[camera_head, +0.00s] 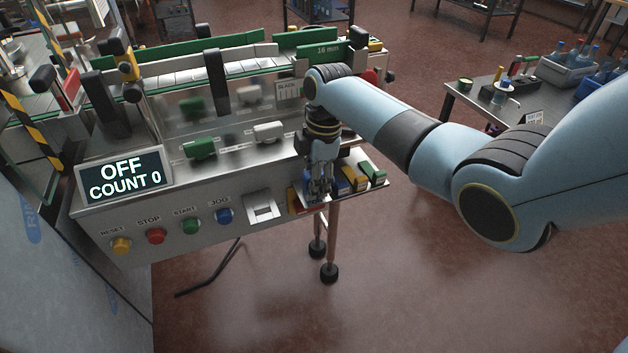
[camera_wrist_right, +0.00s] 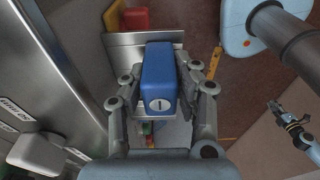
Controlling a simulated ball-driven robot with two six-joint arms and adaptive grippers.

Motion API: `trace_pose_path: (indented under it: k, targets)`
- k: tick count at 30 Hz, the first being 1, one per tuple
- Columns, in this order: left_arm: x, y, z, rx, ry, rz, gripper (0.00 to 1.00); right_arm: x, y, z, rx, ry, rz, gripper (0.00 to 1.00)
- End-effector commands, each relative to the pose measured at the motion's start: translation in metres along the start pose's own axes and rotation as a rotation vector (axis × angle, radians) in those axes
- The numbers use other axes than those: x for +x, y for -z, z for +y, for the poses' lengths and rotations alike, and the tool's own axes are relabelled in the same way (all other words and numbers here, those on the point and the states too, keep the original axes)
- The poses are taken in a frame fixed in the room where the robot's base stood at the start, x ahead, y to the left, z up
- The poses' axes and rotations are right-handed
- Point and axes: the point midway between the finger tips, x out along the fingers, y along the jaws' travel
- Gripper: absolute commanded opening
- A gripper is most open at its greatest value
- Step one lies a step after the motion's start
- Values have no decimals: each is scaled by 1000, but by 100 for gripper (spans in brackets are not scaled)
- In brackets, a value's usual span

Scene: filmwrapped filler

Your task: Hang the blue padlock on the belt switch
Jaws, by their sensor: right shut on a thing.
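The blue padlock (camera_wrist_right: 157,75) sits between the fingers of my right gripper (camera_wrist_right: 158,100), which is shut on it, its keyhole end facing the wrist camera. In the head view my right gripper (camera_head: 320,190) points down over the small rack at the right end of the machine's front. A blue body (camera_head: 341,187) shows beside the fingers there. I cannot tell whether the padlock touches the rack. The belt switch is not clearly identifiable; a square silver switch plate (camera_head: 262,206) is on the front panel, left of the gripper. A small gripper (camera_wrist_right: 285,115), apparently my left, shows at the right of the wrist view.
The rack also holds yellow (camera_head: 358,181) and green (camera_head: 373,173) pieces. The front panel carries a yellow button (camera_head: 121,246), a red one (camera_head: 156,236), a green one (camera_head: 191,226) and a blue one (camera_head: 224,216). A display (camera_head: 124,175) reads OFF, COUNT 0. Floor in front is mostly clear.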

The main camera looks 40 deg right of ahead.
Motion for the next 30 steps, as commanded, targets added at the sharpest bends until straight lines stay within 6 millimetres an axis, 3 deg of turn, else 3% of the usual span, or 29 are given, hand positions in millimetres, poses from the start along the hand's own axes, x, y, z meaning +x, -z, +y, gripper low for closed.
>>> trace_pose_path:
  k: [4,5,11,22,30]
  targets:
    - [0,0,0,0,0,0,0,2,0,-1,0,3,0,0]
    - [0,0,0,0,0,0,0,2,0,-1,1,3,0,31]
    - [0,0,0,0,0,0,0,2,0,-1,1,3,0,56]
    - [0,0,-1,0,2,0,0,-8,0,0,1,-1,0,56]
    - [0,0,0,0,0,0,0,-64,-1,0,-1,-3,-1,56]
